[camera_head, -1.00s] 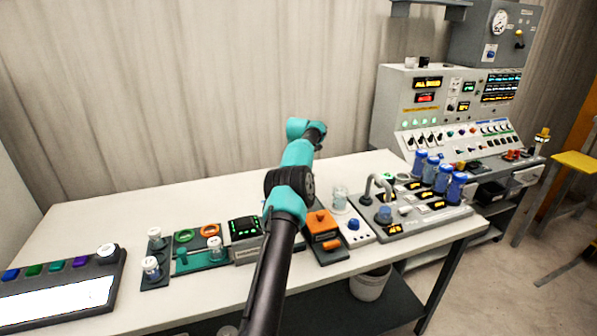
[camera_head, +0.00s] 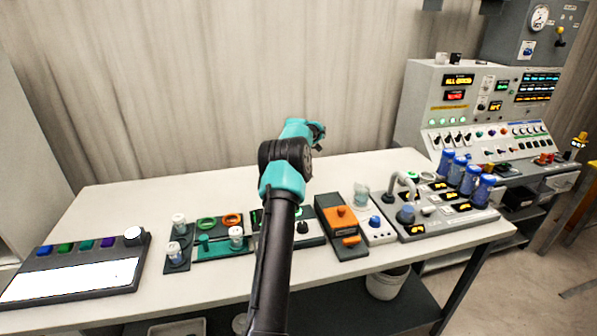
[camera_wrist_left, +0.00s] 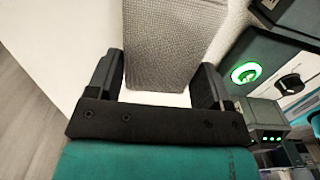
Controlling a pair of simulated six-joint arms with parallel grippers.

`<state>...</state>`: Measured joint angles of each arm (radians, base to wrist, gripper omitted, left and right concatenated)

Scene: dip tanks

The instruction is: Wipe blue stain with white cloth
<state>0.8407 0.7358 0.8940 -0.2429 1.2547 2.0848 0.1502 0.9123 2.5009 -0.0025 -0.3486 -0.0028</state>
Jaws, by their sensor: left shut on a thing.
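In the left wrist view my left gripper (camera_wrist_left: 160,85) is shut on the white cloth (camera_wrist_left: 165,45), a pale grey-white, finely woven piece that extends beyond the fingertips over the white table. In the head view my arm, teal and black, reaches from the bottom middle across the table; its gripper and the cloth are hidden there. I cannot make out a blue stain in either view. My right gripper is not in view.
A grey box with a green-lit button (camera_wrist_left: 245,72) and black knob is close beside the gripper. On the table stand a keypad panel (camera_head: 140,270), a jar tray (camera_head: 178,262), an orange-topped unit (camera_head: 341,228) and a tank station (camera_head: 470,218) with blue jars. The table's back left is clear.

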